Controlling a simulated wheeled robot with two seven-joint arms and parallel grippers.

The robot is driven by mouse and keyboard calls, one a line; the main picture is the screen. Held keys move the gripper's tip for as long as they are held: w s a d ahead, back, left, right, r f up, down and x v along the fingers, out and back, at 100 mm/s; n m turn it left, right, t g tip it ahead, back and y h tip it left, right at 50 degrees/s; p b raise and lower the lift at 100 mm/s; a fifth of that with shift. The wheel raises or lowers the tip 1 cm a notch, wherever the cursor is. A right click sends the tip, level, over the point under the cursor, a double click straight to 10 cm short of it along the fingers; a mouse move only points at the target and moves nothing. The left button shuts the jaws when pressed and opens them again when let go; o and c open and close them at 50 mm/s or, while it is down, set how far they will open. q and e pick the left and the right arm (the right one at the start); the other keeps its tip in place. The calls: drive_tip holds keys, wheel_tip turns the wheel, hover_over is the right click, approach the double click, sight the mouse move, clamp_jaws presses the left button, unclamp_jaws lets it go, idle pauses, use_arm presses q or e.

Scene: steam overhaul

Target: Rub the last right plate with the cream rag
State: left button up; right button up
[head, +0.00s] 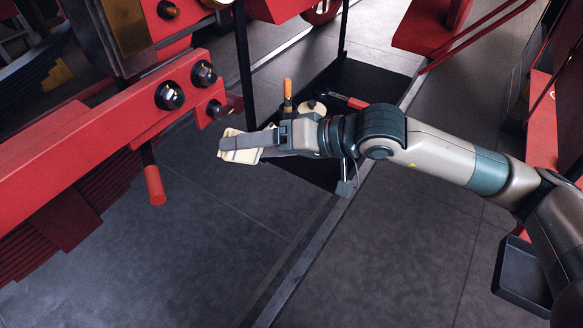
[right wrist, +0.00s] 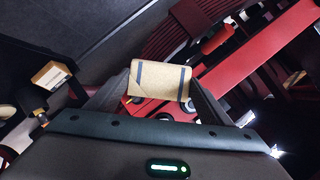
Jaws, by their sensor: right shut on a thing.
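My right gripper (head: 240,143) reaches in from the right and is shut on the cream rag (head: 232,157), a folded cloth with dark stripes. In the right wrist view the rag (right wrist: 158,80) spans between the two fingers. It hangs in the air just right of the end of a red beam (head: 120,112) and looks apart from it. I cannot tell which surface is the last right plate. A brass-coloured panel (head: 127,25) shows on the engine at the upper left. My left gripper is not in view.
Large dark bolts (head: 169,95) stick out of the beam. A red handle (head: 154,185) hangs below it. A dark upright rod (head: 243,70) stands close behind the rag. Behind my gripper are an orange-handled tool (head: 288,88) and a red-handled tool (head: 352,102). The floor (head: 200,260) in front is clear.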

drive_tip(key=a+r, duration=0.4)
drive_tip(key=r, duration=0.5)
drive_tip(key=a+r+y, duration=0.1)
drive_tip(key=a+r, duration=0.3)
drive_tip(key=r, duration=0.4)
drive_tip(key=shift+w+r+n+t+y+p, duration=0.15)
drive_tip(key=shift+r+n+t+y+p, duration=0.15)
drive_tip(key=shift+r+p, duration=0.1)
drive_tip(key=shift+a, duration=0.1)
drive_tip(key=shift+w+a+p, duration=0.9)
drive_tip(key=shift+w+a, duration=0.05)
drive_tip(key=shift+a, duration=0.2)
drive_tip(key=shift+w+a+p, duration=0.85)
drive_tip(key=shift+w+a, duration=0.05)
drive_tip(key=shift+a, duration=0.25)
drive_tip(key=shift+w+a+b, duration=0.6)
drive_tip(key=shift+a+b, duration=0.15)
drive_tip(key=shift+b, duration=0.05)
